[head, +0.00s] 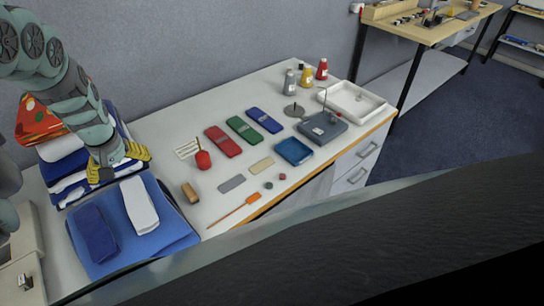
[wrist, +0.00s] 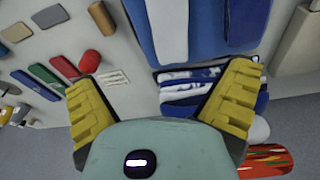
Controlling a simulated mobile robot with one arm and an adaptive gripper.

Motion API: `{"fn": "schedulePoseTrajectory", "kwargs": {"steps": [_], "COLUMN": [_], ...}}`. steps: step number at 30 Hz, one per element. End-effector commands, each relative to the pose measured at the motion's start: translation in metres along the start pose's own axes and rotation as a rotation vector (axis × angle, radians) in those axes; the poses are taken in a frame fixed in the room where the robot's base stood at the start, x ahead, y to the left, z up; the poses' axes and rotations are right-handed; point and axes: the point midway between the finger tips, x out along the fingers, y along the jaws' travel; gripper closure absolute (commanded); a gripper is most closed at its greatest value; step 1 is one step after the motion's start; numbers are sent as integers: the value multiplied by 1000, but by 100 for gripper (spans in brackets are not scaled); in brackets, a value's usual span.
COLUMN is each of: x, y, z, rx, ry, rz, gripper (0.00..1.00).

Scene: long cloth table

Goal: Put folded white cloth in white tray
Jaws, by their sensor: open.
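The folded white cloth (head: 140,205) lies flat on a larger blue cloth (head: 170,237) at the front left of the table. In the wrist view the white cloth (wrist: 170,30) shows at the top, partly cut off.
A dark blue folded cloth (head: 96,233) lies left of the white one. Stacked blue and white cloths (head: 68,172) are behind my gripper. A wooden block (head: 190,193), red cylinder (head: 203,160), blue tray (head: 294,151), grey scale (head: 323,127) and bottles (head: 306,76) stand toward the white tray.

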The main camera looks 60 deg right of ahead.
Motion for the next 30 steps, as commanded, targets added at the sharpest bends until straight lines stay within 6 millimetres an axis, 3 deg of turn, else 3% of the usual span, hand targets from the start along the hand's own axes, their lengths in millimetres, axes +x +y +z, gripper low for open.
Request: {"fn": "schedulePoseTrajectory", "kwargs": {"steps": [5, 19, 23, 30], "x": [0, 54, 79, 94], "y": [-11, -10, -10, -10], "z": [2, 5, 6, 3], "rx": [-26, -19, -19, -19], "ry": [-26, -26, -28, -21], "rz": [-24, -22, -20, -18], "gripper": [0, 0, 0, 0]}}
